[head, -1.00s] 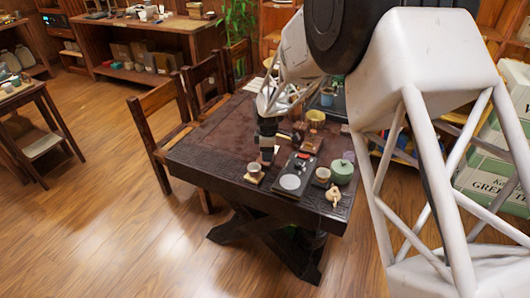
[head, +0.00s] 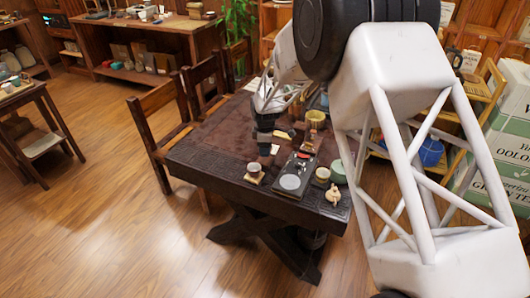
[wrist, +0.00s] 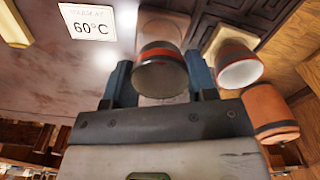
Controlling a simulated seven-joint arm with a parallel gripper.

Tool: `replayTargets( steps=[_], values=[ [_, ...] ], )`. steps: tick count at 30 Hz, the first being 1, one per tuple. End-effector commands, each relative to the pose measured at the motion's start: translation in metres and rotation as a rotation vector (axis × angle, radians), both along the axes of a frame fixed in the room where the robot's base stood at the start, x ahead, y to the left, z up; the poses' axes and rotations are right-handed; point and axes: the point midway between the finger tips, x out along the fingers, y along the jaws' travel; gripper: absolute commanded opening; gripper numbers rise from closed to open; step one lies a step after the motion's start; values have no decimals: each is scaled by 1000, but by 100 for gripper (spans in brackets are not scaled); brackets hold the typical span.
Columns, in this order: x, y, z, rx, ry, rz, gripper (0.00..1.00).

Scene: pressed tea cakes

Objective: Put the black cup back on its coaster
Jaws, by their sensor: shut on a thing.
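My gripper (wrist: 160,82) is shut on a dark, round cup with a red-orange band, which I take as the black cup (wrist: 160,76). Its fingers stand on either side of it in the wrist view. In the head view my gripper (head: 265,147) is over the table's left part; the held cup is not clear there. A pale cup (head: 254,167) sits on a wooden coaster (head: 254,179) at the table's near left. A small flat tan piece (head: 284,134), possibly another coaster, lies farther back. I cannot tell which coaster is the black cup's.
A black tray (head: 291,181) lies right of the pale cup. Another cup (head: 322,173), a green pot (head: 338,174) and a figurine (head: 333,195) stand near the right edge. A brassy cup (head: 315,117) is behind. A "60°C" card (wrist: 88,24) lies flat. The table's left is bare.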

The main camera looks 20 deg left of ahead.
Motion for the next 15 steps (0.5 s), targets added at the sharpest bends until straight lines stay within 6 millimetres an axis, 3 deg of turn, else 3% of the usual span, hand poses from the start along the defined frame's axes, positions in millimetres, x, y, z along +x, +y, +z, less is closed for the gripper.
replayTargets(
  steps=[6, 15],
  values=[
    [0, 0, -21, 0, 0, 0, 25],
    [0, 0, -24, 0, -1, 0, 25]
  ],
)
